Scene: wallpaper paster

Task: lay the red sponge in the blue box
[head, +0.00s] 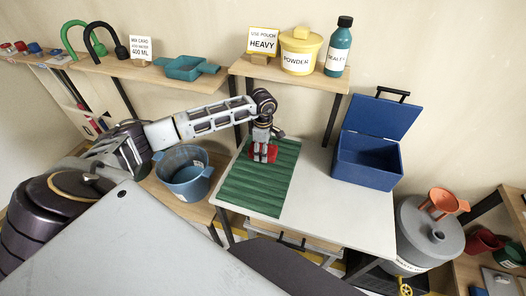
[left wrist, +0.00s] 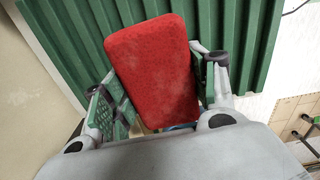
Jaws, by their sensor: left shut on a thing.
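The red sponge (head: 271,154) is at the green ribbed mat on the white table, in the grip of my left gripper (head: 264,155). In the left wrist view the sponge (left wrist: 153,70) fills the space between the two fingers of my left gripper (left wrist: 160,100), which is shut on it. I cannot tell whether the sponge touches the mat. The blue box (head: 367,159) stands on the right part of the white table with its lid (head: 381,115) raised. My right gripper is not in view.
The green mat (head: 245,192) covers the table's left part. The white table (head: 330,210) is clear between mat and box. A blue bucket (head: 184,176) stands left of the table. A shelf behind holds a yellow powder tub (head: 300,52) and a teal bottle (head: 339,50).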

